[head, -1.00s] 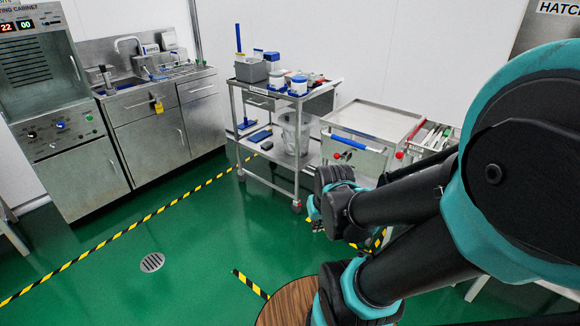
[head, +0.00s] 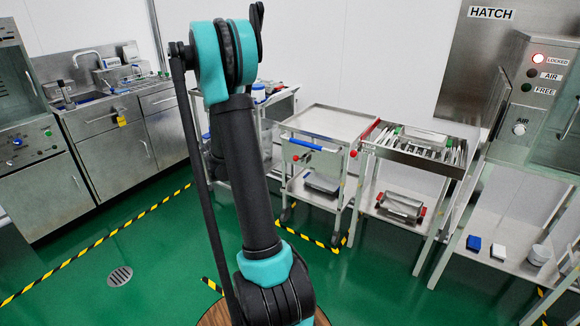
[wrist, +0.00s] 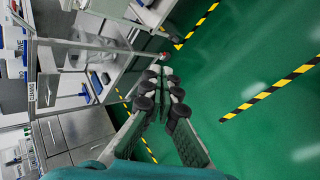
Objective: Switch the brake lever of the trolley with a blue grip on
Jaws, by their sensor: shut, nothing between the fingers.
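The trolley with a blue grip (head: 305,145) stands at mid-picture in the head view, against the white wall. It has a flat metal top, a red knob (head: 295,157) below the grip, and another red knob (head: 353,153) at its right front corner. I cannot tell which part is the brake lever or how it is set. My gripper (wrist: 165,74) is shut and empty in the wrist view, over the green floor and apart from the trolleys. In the head view my own arm hides most or all of it.
A laden trolley (head: 280,95) stands to the left, partly behind my arm. A sink cabinet (head: 120,140) is far left. Open green floor lies in front, with striped tape (head: 100,243).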

